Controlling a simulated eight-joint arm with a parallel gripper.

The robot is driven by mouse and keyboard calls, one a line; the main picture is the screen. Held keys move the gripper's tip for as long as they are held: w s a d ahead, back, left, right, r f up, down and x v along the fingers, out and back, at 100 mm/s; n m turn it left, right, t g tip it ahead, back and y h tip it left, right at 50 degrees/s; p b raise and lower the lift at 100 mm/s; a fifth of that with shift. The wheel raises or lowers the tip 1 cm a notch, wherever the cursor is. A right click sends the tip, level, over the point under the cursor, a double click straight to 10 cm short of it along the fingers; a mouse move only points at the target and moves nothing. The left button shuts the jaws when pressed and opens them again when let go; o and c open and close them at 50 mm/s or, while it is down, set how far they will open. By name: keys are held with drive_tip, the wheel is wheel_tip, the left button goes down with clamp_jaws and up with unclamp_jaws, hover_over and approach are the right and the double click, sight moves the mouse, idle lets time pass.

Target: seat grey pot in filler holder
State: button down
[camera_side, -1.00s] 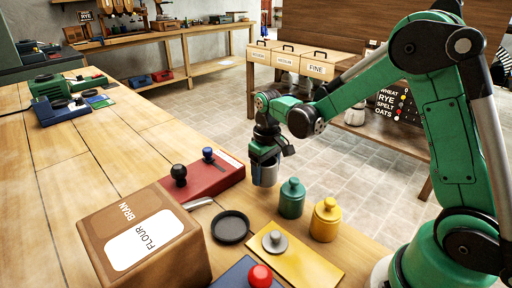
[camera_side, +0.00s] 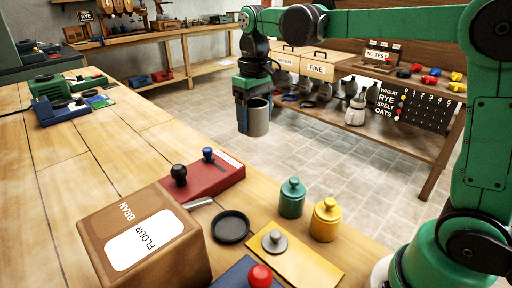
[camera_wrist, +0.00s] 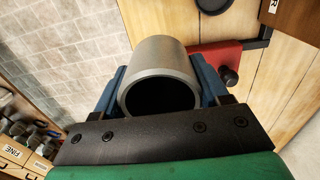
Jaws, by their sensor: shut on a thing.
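My gripper (camera_side: 253,104) is shut on the grey pot (camera_side: 258,121), a plain cylinder held upright in the air, out past the far edge of the bench. In the wrist view, the pot (camera_wrist: 160,62) sits between my blue fingers, its dark open mouth towards the camera. No part is plainly marked as the filler holder. A red base (camera_side: 207,178) with a black knob and a blue knob stands on the bench below and left of the pot. A shallow black round dish (camera_side: 231,227) lies in front of it. The pot touches neither.
A brown flour box (camera_side: 150,243) stands at the front left. A green weight (camera_side: 291,198), a yellow weight (camera_side: 326,220) and a yellow plate (camera_side: 291,260) with a grey knob are at the right. A red ball knob (camera_side: 260,277) is at the front.

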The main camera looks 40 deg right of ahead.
hover_over(231, 228)
wheel_tip(231, 228, down, 10)
drive_tip(key=r, duration=0.1)
drive_tip(key=shift+f, duration=3.25)
drive_tip(key=shift+f, duration=0.45)
drive_tip(key=shift+c, duration=1.4)
unclamp_jaws()
wheel_tip(231, 228, up, 11)
